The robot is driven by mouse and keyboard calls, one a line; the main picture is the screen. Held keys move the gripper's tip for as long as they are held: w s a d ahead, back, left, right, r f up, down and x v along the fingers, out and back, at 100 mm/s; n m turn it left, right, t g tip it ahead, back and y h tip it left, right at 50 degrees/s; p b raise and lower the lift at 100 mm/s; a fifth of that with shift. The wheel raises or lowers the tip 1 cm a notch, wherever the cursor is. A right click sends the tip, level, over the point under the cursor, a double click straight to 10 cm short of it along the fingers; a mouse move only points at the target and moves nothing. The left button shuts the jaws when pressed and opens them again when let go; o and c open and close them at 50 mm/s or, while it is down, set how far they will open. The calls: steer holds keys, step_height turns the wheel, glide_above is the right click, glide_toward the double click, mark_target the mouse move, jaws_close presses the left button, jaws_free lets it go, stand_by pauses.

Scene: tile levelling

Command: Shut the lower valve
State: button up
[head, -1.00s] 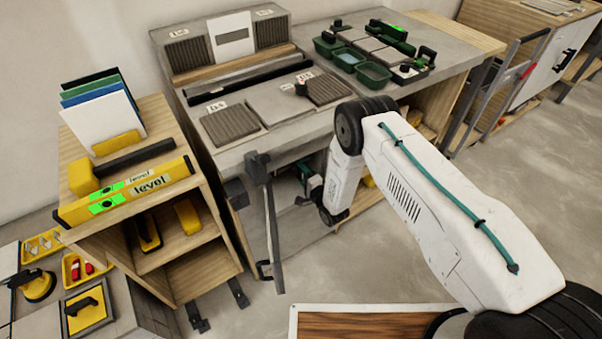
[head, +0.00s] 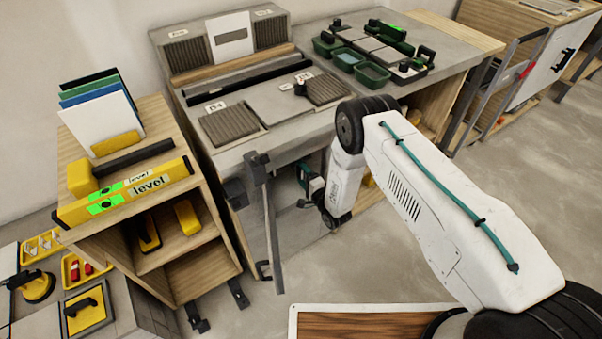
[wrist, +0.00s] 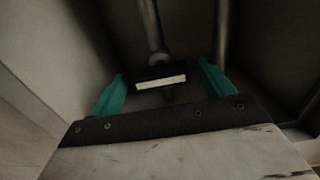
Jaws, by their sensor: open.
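In the wrist view a dark block with a pale strip (wrist: 162,79) sits at the end of a pipe (wrist: 151,28). It looks like the lower valve's handle, though the dim light makes this hard to confirm. My gripper (wrist: 160,72) is open, with one teal finger on each side of the block. I see gaps between the fingers and the block, so no grip shows. In the head view my gripper (head: 308,182) is low under the grey counter, partly hidden by my arm. The valve cannot be made out there.
A second pipe (wrist: 221,35) runs close on the right in the wrist view, with pale and dark walls around. In the head view a grey hinged frame (head: 270,215) stands left of my arm. The grey counter (head: 235,158) lies above my gripper. A wooden shelf unit (head: 195,265) stands left.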

steer(key=v, duration=0.6)
steer(key=shift+s+d, duration=0.2)
